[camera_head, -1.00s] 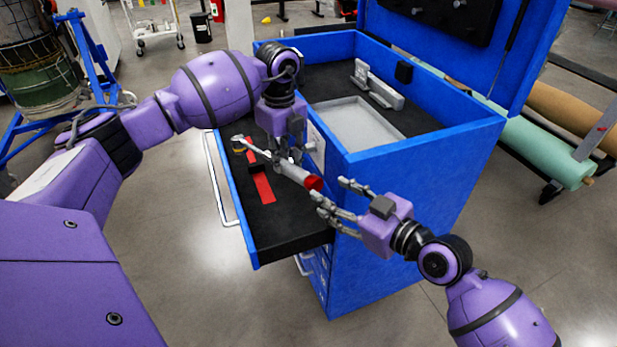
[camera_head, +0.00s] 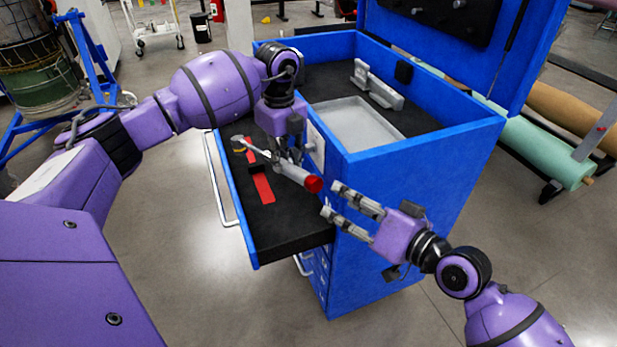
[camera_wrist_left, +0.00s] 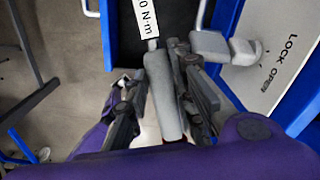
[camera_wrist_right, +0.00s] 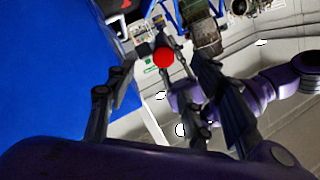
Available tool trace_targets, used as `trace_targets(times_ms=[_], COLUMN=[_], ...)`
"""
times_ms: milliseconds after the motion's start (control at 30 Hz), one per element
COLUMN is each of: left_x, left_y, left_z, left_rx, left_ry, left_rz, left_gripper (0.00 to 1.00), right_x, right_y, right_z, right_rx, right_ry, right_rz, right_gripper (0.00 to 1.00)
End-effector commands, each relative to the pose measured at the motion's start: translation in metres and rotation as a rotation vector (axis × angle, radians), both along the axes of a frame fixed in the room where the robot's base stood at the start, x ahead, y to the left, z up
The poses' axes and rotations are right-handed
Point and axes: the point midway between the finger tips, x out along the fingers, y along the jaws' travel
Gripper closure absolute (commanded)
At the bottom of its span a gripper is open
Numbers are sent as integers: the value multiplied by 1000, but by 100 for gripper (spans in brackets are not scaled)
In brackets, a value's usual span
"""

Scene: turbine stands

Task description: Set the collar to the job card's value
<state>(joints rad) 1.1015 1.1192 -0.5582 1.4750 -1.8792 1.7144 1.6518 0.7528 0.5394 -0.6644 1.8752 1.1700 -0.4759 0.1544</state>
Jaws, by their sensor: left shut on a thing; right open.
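A grey wrench-like tool (camera_head: 291,170) with a red end (camera_head: 313,184) is held above the open drawer (camera_head: 285,235). My left gripper (camera_head: 287,157) is shut on its grey body, which shows between the fingers in the left wrist view (camera_wrist_left: 162,92). My right gripper (camera_head: 331,200) is open and empty, its fingertips just right of the red end and apart from it. In the right wrist view the red end (camera_wrist_right: 163,57) appears between the spread fingers. A white label (camera_wrist_left: 146,16) reading "0 N·m" is cut off at the top. The collar's setting is unreadable.
The blue cabinet (camera_head: 420,180) stands behind the grippers, with a grey tray (camera_head: 358,125) in its top. A white panel (camera_wrist_left: 285,75) reads "LOCK OPEN". Red pieces (camera_head: 263,188) lie in the drawer. The floor at the front is clear.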

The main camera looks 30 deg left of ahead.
Motion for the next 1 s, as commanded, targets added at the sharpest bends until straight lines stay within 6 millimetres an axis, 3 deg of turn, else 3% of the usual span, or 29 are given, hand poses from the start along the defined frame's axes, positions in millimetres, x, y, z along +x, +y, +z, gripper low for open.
trace_targets(times_ms=[100, 300, 567, 1000], left_x=[1, 1, 1, 1], left_y=[0, 0, 0, 0], left_z=[2, 2, 2, 2], left_rx=[0, 0, 0, 0], left_ry=[-4, -4, -4, -4], left_rz=[0, 0, 0, 0], left_gripper=[100, 100, 100, 100], right_x=[-1, -2, 3, 21], right_y=[0, 0, 13, 61], right_z=[3, 4, 2, -8], right_rx=[69, 134, 148, 147], right_ry=[163, 326, 360, 358], right_rz=[-30, -61, -67, -67], right_gripper=[52, 52, 52, 52])
